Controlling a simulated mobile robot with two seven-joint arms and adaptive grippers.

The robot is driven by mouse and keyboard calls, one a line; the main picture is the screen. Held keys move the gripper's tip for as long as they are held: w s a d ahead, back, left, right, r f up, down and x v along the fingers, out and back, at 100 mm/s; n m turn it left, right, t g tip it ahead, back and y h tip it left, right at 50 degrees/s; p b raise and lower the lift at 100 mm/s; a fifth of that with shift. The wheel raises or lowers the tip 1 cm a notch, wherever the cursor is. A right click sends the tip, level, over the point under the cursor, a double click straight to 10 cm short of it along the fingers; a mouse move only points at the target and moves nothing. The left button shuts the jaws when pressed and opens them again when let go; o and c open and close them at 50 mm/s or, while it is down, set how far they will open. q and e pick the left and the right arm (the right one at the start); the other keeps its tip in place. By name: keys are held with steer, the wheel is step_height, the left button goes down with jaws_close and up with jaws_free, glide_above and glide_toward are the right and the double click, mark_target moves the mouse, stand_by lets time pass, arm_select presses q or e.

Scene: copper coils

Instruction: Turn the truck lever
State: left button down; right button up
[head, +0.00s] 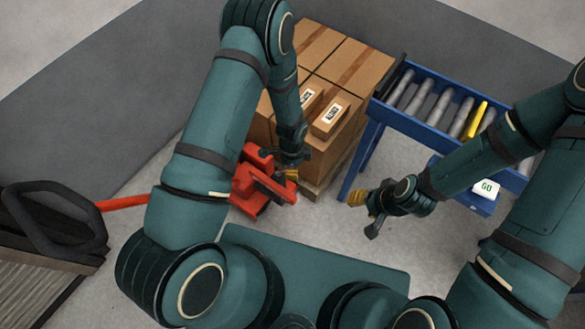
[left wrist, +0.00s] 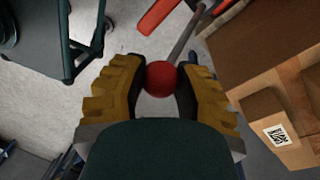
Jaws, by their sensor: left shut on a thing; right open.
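The red truck (head: 247,195) stands on the floor in front of the stacked boxes, partly hidden by my left arm. In the left wrist view a lever with a round red knob (left wrist: 161,78) and a thin grey rod (left wrist: 186,36) shows. My left gripper (head: 290,174) is at the truck in the head view. Its yellow-padded fingers (left wrist: 162,84) are shut on the red knob, one on each side. The knob cannot be made out in the head view. My right gripper (head: 363,213) is open and empty, above the floor in front of the conveyor.
Cardboard boxes (head: 345,68) are stacked on a pallet (head: 313,188) behind the truck. A blue roller conveyor (head: 374,118) stands at the right with a GO button (head: 485,189). A black loop handle (head: 60,222) is at the left. Bare floor lies between the pallet and the right gripper.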

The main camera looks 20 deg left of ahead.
arm_select(q)
steer(key=shift+w+a+r+g+h+b, duration=0.2)
steer(key=shift+a+h+b, duration=0.1)
steer(key=shift+a+h, duration=0.25)
steer(key=shift+w+a+r+g+h+b, duration=0.1)
steer(key=shift+w+a+r+h+b, duration=0.15)
steer(key=shift+a+h, duration=0.25)
steer(key=shift+w+a+r+g+h+b, duration=0.2)
steer(key=shift+a+h+b, duration=0.25)
steer(key=shift+a+h, duration=0.15)
steer(key=shift+w+a+r+g+h+b, duration=0.1)
steer(key=shift+w+a+g+h+b, duration=0.1)
steer(key=shift+a+h+b, duration=0.4)
steer(key=shift+w+a+r, duration=0.1)
steer(key=shift+w+a, duration=0.05)
steer(key=shift+a, duration=0.3)
steer(key=shift+w+a+r, duration=0.1)
steer(key=shift+w+a, duration=0.05)
steer(key=shift+a, duration=0.25)
steer(key=c, duration=0.6)
jaws_free()
steer(key=shift+f+y, duration=0.1)
steer(key=shift+y, duration=0.15)
steer(key=v, duration=1.2)
